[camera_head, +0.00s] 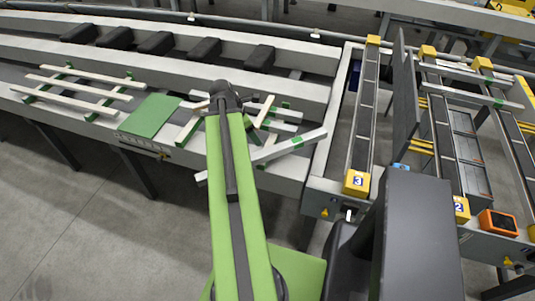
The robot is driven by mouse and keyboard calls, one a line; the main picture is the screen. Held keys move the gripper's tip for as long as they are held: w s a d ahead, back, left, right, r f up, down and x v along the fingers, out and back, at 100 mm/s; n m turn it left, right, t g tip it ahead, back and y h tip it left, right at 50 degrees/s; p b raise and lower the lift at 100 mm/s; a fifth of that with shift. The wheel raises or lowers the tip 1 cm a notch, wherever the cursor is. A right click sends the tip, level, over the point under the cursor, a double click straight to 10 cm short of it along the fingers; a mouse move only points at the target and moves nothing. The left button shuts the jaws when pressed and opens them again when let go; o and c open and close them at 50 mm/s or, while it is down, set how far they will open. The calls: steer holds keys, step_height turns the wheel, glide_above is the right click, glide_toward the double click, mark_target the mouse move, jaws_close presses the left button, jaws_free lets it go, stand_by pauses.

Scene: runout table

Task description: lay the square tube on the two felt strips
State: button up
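Several pale square tubes lie on the grey runout table (70,108). One square tube with a green mark (290,146) lies slanted right of my arm, its right end near the table's right side; my arm covers part of it. Narrow green strips, which look like the felt strips, show left of my arm (188,131) and beside it on the right (252,130); other pale tubes (285,127) lie across this area. My gripper (224,101) is over this group at the far end of my green arm. Its fingers are mostly hidden, so I cannot tell its opening or any hold.
At the left, pale bars (78,89) lie across two green strips. A green mat (150,115) lies between the groups. Dark blocks (205,49) line the rear trough. Yellow-ended rails (363,120) and an orange device (498,222) are at the right. The front floor is clear.

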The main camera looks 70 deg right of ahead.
steer(key=b, duration=0.8)
glide_toward(265, 152)
steer(key=x, duration=0.5)
steer(key=shift+f, duration=0.25)
steer(key=shift+s+d, duration=0.1)
steer(key=shift+d, duration=0.05)
steer(key=b+x, duration=0.4)
steer(key=x, duration=0.1)
steer(key=shift+f+b, duration=0.2)
steer(key=shift+b, duration=0.15)
steer(key=shift+r, duration=0.2)
steer(key=shift+c, duration=0.4)
jaws_close()
